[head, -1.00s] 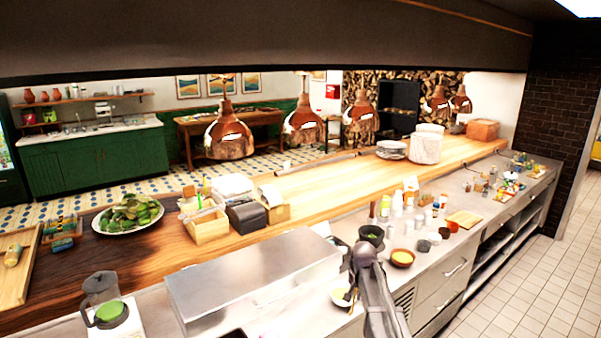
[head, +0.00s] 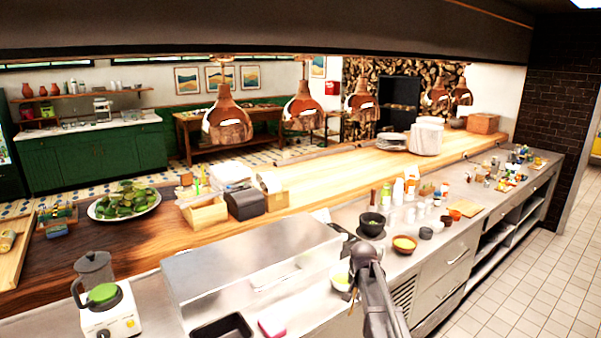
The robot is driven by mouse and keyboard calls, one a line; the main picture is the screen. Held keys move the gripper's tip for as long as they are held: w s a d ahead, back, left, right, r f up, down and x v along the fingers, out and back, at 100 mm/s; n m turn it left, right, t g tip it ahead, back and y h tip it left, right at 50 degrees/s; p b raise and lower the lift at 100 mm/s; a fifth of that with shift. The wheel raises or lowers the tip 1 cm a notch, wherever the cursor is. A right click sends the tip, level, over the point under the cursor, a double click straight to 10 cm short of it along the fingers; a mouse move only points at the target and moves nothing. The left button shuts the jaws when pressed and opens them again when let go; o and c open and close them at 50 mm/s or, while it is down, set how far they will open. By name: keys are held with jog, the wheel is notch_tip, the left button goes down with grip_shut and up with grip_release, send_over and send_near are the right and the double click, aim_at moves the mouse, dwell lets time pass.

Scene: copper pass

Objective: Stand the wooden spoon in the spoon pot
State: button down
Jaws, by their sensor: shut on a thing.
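My arm (head: 378,290) rises from the bottom edge, right of centre in the head view, in front of the steel counter. Its far end and my gripper cannot be made out; the arm hides that spot. I cannot pick out the wooden spoon. I cannot tell any vessel here for certain as the spoon pot. A dark bowl (head: 371,224) stands just beyond the arm, with a brown upright thing (head: 373,200) behind it, too small to name.
A steel box-shaped unit (head: 250,265) and a blender (head: 97,295) stand left. Copper lamps (head: 303,112) hang over the wooden pass (head: 335,178).

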notch_tip(320, 180, up, 5)
jog(key=p, duration=0.5)
jog(key=shift+r, duration=0.1)
dwell(0.6)
